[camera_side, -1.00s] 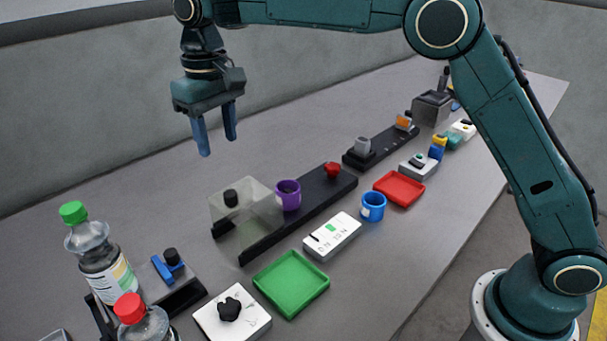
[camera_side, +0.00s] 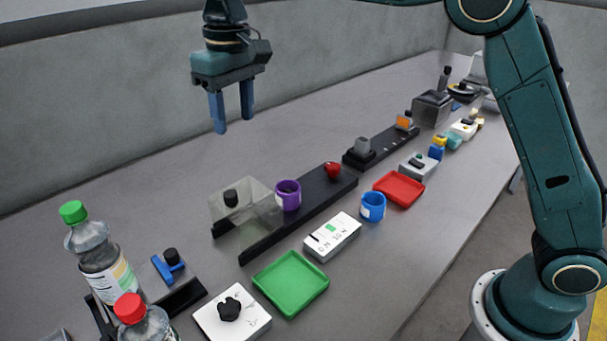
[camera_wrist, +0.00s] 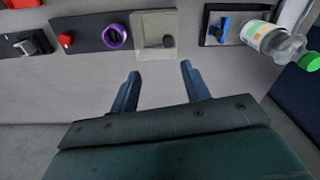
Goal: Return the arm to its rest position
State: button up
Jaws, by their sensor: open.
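My gripper (camera_side: 231,113) hangs in the air above the back part of the table, pointing down, with its two blue fingers apart and nothing between them. In the wrist view the gripper (camera_wrist: 158,78) shows its open fingers over bare grey table. A purple cup (camera_side: 288,196) stands on a dark rail next to a clear cover (camera_side: 243,205) with a black knob. They also show in the wrist view, as the purple ring (camera_wrist: 115,36) and the clear cover (camera_wrist: 153,35). The gripper is apart from all of these.
A red knob (camera_side: 333,170) sits on the rail. A green tray (camera_side: 291,284), a red tray (camera_side: 399,189) and a blue cup (camera_side: 373,207) are in front. Bottles with a green cap (camera_side: 73,212) and a red cap (camera_side: 129,308) stand at left. The back of the table is clear.

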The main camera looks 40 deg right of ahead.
jog(key=s+d+r+m+t, duration=0.1)
jog(key=s+d+r, duration=0.2)
jog(key=s+d, duration=0.35)
jog(key=s+d+r+t, duration=0.1)
jog(key=s+d+r, duration=0.2)
jog(key=s+d, duration=0.4)
jog(key=s+d+f+t, duration=0.1)
jog(key=s+d+f, duration=0.1)
jog(key=s, duration=0.4)
jog(key=s+d+f+t, duration=0.1)
jog(key=s+d+f, duration=0.1)
jog(key=s, duration=0.4)
jog(key=s+d+f+m+t, duration=0.1)
jog(key=s+f, duration=0.3)
jog(key=s, duration=0.2)
jog(key=shift+s+d+f, duration=0.2)
jog(key=shift+d+f, duration=0.15)
jog(key=shift+d, duration=0.05)
